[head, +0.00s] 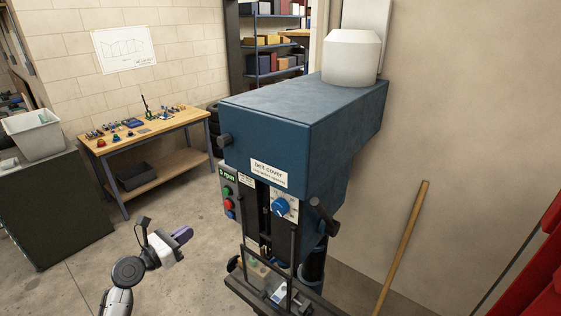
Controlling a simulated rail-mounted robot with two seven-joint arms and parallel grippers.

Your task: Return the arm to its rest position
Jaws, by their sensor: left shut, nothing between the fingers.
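My left arm (128,272) comes up from the bottom left of the head view. My left gripper (184,234) is shut and empty, with its dark purple fingers pointing right. It is in the air over the floor, to the left of the blue drill press and apart from it. My right gripper is not in view.
The blue drill press (300,110) stands at the centre, with a control panel and a work table (262,300) low in front. A wooden bench (150,135) with small parts stands behind left, a dark cabinet (50,205) at far left. A wooden pole (402,245) leans at right.

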